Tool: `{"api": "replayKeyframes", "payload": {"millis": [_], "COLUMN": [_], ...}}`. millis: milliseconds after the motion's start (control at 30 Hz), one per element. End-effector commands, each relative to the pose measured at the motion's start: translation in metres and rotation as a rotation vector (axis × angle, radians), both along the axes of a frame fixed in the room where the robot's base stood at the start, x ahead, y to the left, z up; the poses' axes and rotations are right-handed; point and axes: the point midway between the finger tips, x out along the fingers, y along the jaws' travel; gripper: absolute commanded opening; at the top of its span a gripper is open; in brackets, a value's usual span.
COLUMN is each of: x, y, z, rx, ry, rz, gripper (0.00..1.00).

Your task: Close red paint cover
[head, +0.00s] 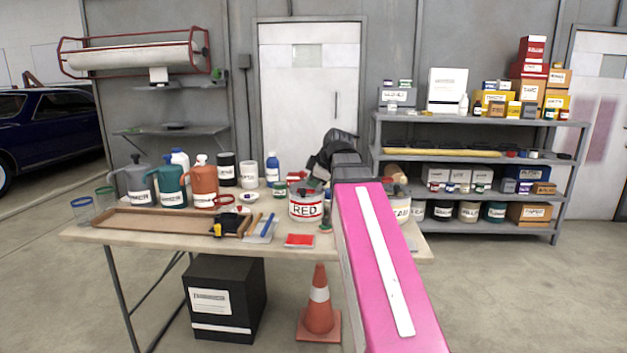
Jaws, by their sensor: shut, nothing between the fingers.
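A paint can labelled RED (306,208) stands upright on the table (130,236), right of the table's middle. Its top is dark and partly hidden by my gripper, so I cannot tell how its cover sits. My gripper (319,172) is dark, at the end of my pink arm, just above and behind the right side of the can's top. Its fingers are small and hard to make out; they are shut with nothing visible between them. I cannot tell whether they touch the can or cover.
My arm partly hides another can (398,204) to the right. Several jugs (172,187) and bottles stand at the table's back left. A wooden tray (160,223), tools and a flat red item (299,240) lie in front. A shelf rack (470,200) stands behind; a cone (319,305) is below.

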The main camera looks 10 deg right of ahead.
Motion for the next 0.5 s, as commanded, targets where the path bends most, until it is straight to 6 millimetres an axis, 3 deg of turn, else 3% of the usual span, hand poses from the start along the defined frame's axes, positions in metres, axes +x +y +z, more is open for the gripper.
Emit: {"api": "replayKeyframes", "payload": {"millis": [467, 500], "x": [0.037, 0.047], "y": [0.021, 0.020], "z": [-0.058, -0.058], "rx": [0.000, 0.000], "ry": [0.004, 0.003], "rz": [0.000, -0.001], "gripper": [0.00, 0.00]}}
